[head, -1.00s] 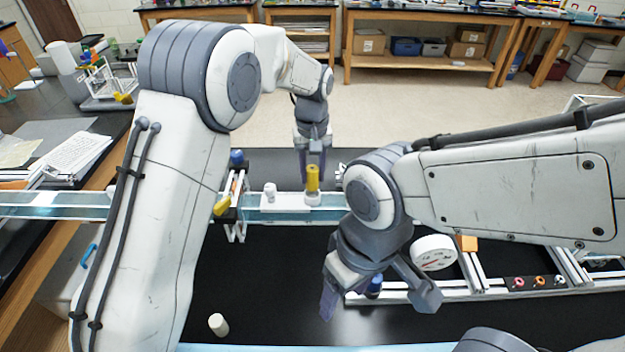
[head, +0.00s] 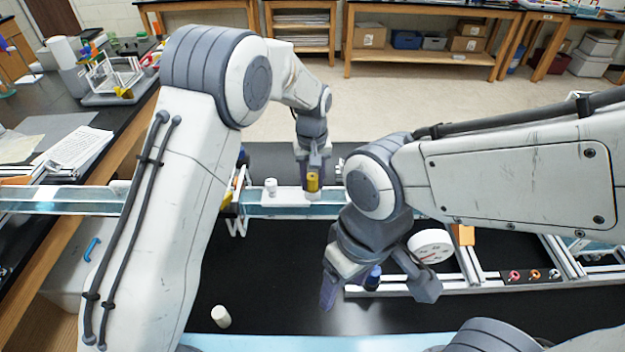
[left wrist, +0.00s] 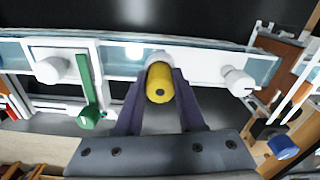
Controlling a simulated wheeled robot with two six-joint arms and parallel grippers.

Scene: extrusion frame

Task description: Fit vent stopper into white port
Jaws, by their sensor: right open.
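The yellow vent stopper (head: 312,181) is upright between the fingers of my left gripper (head: 313,172). In the left wrist view the fingers close on both sides of the yellow stopper (left wrist: 160,84). The white port (left wrist: 158,58) shows just beyond its far end, on the clear channel; the stopper's lower end is at the port, but I cannot tell how deep it sits. My right gripper (head: 378,290) is open and empty over the dark bench, its fingers spread wide, away from the port.
White valves stand along the channel, one left of the stopper (head: 271,186). A green handle (left wrist: 90,115) shows in the left wrist view. A blue-capped item (head: 373,277) and a round gauge (head: 431,246) are near my right gripper. A white cylinder (head: 221,316) stands on the bench.

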